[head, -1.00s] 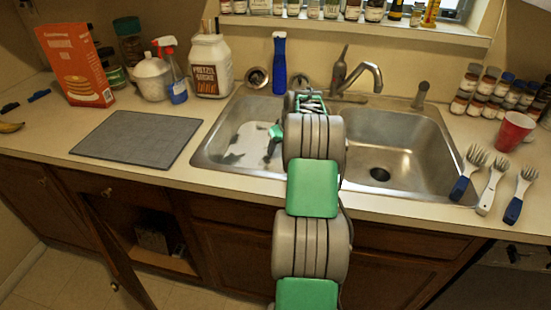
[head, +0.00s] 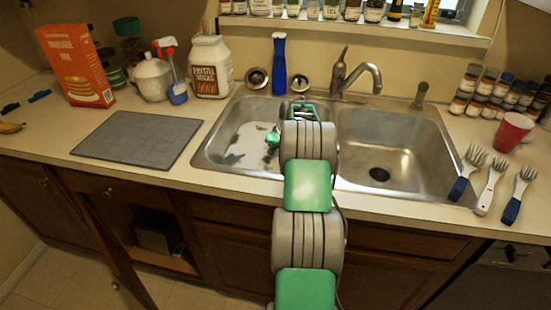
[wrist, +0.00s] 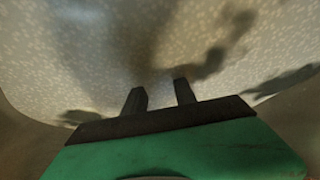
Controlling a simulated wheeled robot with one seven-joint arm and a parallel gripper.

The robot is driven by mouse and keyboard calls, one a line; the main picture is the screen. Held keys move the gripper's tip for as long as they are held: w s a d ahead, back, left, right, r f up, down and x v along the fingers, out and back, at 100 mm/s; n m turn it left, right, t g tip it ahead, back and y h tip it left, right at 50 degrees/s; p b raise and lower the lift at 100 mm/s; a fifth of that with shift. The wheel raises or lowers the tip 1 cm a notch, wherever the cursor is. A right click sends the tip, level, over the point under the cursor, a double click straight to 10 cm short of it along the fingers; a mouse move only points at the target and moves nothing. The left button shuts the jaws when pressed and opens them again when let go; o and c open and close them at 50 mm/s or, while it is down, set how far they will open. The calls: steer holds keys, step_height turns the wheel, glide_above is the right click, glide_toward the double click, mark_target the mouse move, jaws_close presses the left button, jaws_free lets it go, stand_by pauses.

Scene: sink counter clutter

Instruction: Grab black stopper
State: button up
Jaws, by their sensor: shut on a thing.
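My gripper (wrist: 158,90) shows in the wrist view as two dark fingers with a narrow gap, in front of its green body. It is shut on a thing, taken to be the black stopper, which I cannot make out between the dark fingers. In the head view part of the green gripper (head: 272,139) shows over the left sink basin (head: 226,150). Its fingertips are hidden there by my arm. Below the fingers the wrist view shows a pale speckled surface with dark blurred patches.
Two round metal-rimmed pieces (head: 257,78) and a blue-handled brush (head: 279,62) stand behind the sink. The faucet (head: 360,72) rises near the divider. The right basin (head: 395,135) looks empty. Forks (head: 490,185) and a red cup (head: 513,131) are at right, a grey mat (head: 138,138) at left.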

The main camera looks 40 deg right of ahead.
jaws_close()
steer(key=shift+r, duration=0.1)
